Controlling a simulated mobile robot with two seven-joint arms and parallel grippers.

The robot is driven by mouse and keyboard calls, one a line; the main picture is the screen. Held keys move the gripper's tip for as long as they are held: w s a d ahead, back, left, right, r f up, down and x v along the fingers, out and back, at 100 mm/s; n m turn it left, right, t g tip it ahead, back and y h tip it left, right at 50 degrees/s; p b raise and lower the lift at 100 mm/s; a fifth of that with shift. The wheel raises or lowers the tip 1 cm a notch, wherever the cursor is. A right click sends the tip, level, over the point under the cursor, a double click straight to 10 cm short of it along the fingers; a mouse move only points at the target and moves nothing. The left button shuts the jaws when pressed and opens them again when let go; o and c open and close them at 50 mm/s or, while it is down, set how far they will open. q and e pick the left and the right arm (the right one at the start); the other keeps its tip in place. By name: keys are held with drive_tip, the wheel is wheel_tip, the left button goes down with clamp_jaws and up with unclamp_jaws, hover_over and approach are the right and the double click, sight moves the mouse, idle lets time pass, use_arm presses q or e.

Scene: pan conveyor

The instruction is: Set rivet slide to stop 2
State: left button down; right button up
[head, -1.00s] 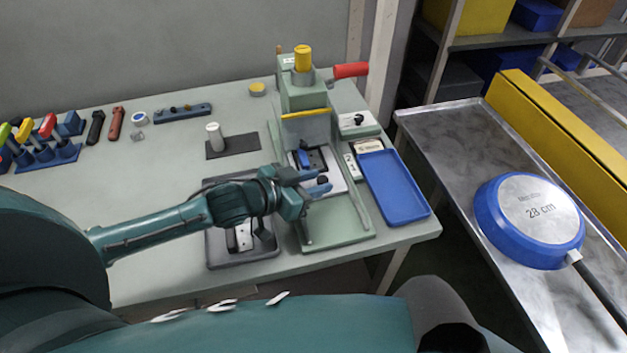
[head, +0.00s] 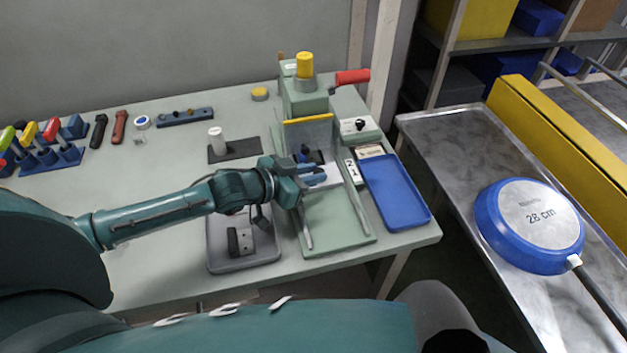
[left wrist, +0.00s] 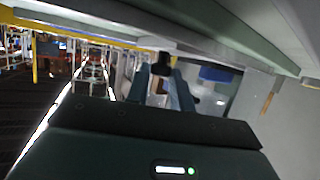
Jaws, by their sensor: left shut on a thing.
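The green rivet press (head: 304,100) stands on the table with a red lever and a yellow cap. Its rivet slide, a pale plate (head: 328,178), lies between the rails of the green base (head: 338,225), partly under the press head. My left gripper (head: 318,174) reaches in from the left and is shut at the slide. In the left wrist view its two blue-grey fingers (left wrist: 163,88) close around a dark knob (left wrist: 161,64). The gripper hides much of the knob in the head view. Number marks 2 and 1 (head: 352,171) show beside the right rail. My right gripper is not in view.
A blue tray (head: 395,190) lies right of the press. A grey fixture plate (head: 243,245) lies to its left. A white cylinder (head: 216,139) stands on a dark mat behind my arm. A blue pan (head: 530,225) rests upside down on the metal conveyor at right.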

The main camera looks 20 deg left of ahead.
use_arm(q)
drive_tip(key=c, duration=1.3)
unclamp_jaws()
drive_tip(key=shift+o, duration=0.2)
drive_tip(key=v, duration=1.3)
drive_tip(key=shift+a, duration=0.1)
